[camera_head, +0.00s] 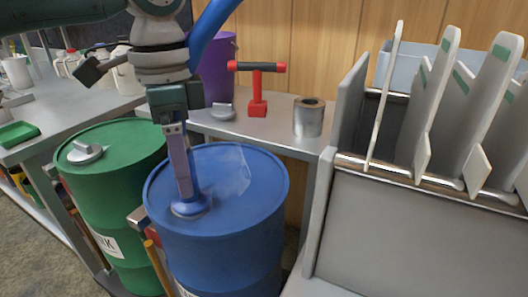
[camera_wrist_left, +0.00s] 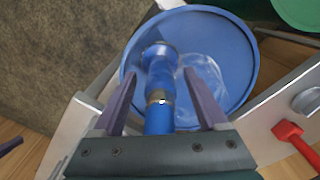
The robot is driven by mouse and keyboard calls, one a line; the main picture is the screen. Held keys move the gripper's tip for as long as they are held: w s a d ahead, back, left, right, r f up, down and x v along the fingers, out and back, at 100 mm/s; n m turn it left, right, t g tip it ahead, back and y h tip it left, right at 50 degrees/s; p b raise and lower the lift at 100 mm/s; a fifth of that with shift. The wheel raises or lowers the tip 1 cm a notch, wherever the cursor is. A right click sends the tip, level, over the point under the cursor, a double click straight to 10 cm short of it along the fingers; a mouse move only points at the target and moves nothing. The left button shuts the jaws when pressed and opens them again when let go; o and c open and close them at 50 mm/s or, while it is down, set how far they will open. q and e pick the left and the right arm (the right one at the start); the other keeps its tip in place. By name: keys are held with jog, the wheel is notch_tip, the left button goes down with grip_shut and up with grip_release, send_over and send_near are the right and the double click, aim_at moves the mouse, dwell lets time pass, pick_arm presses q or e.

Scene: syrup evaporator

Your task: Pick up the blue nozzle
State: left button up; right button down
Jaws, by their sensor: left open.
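The blue nozzle (camera_wrist_left: 160,78) stands on the lid of the blue drum (camera_head: 225,230). In the left wrist view it runs from its round foot up toward my palm, with a thin metal ring partway. In the head view only its wide blue foot (camera_head: 188,209) shows clearly on the lid; my fingers hide most of the rest. My left gripper (camera_head: 184,192) points down at it from above. In the left wrist view my left gripper (camera_wrist_left: 159,78) is open, one finger on each side of the nozzle, with gaps visible.
A green drum (camera_head: 110,190) stands at the left of the blue one. Behind are a purple bucket (camera_head: 218,70), a red tool (camera_head: 257,88) and a metal can (camera_head: 309,117) on a grey bench. A rack of upright panels (camera_head: 430,110) fills the right. A blue tube (camera_head: 211,30) passes beside my arm.

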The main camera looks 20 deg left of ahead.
pick_arm(q)
grip_shut()
dwell(0.6)
